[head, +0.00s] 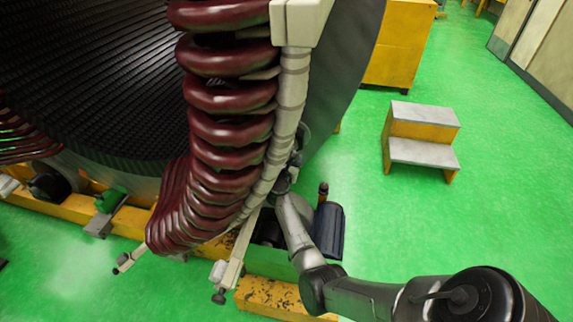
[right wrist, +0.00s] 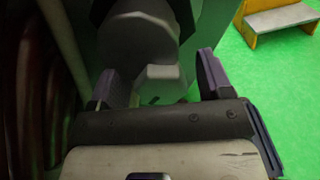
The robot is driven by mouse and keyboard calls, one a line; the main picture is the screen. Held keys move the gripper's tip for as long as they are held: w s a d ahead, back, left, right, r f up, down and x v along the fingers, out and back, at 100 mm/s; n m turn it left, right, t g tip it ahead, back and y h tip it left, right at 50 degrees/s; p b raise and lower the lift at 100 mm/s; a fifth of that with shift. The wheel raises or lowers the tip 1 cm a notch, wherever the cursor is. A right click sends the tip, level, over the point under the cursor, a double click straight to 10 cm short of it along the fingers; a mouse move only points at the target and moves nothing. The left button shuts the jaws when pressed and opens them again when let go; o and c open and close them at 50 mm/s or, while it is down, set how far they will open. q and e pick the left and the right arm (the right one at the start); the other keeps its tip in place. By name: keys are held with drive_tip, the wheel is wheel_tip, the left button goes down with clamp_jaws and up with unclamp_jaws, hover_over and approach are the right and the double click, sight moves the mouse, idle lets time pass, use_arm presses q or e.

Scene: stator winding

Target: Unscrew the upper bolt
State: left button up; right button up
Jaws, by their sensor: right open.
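In the right wrist view, my right gripper (right wrist: 156,70) is open, with one dark finger on each side of a grey, blocky, bolt-like part (right wrist: 162,82). I take this part to be the upper bolt. No contact between the fingers and it is clear. In the head view, my right arm reaches up from the lower right to the right edge of the stator winding, whose dark red coils (head: 232,95) curve down the frame. The gripper's fingers and the bolt are not clearly visible there. My left gripper is not in view.
A pale segmented support (head: 292,90) runs along the coils. The large dark stator core (head: 90,70) is on the left, above a yellow base (head: 60,210). A yellow step stool (head: 424,128) stands on the open green floor to the right.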

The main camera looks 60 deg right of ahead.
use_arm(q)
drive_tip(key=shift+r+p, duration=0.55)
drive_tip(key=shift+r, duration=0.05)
use_arm(e)
drive_tip(key=v, duration=1.3)
drive_tip(key=shift+a, duration=0.35)
drive_tip(key=shift+s, duration=0.1)
